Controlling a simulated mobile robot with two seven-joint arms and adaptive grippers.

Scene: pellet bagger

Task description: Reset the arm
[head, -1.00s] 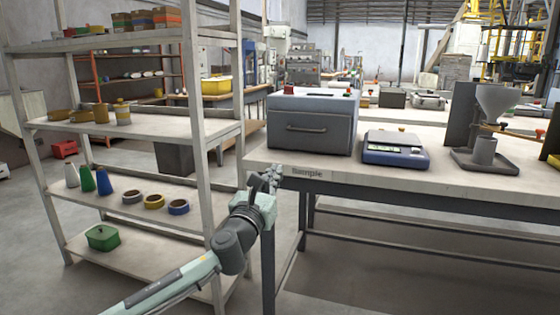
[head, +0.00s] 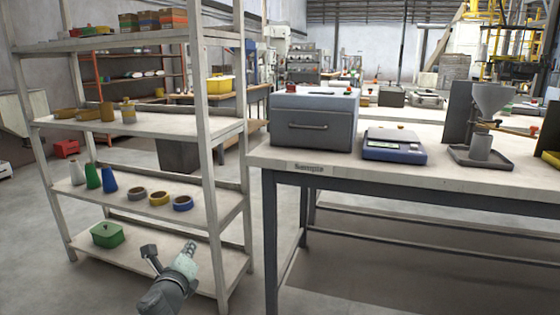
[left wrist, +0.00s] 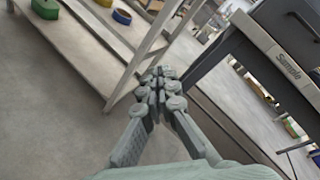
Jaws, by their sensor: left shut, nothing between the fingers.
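My left gripper (head: 190,246) is low in the head view, in front of the shelf's bottom level. Its fingers are together and hold nothing. In the left wrist view, the closed fingers (left wrist: 158,88) point away over the floor, between a shelf post and the table. The rest of my left arm runs out of the head view at the bottom. My right gripper is in neither view.
The white shelf unit (head: 222,157) at left holds bottles, tape rolls and a green box (head: 108,235). The table (head: 400,182) at right carries a grey box (head: 314,118), a blue scale (head: 394,146) and a funnel stand (head: 490,100). Floor is bare between.

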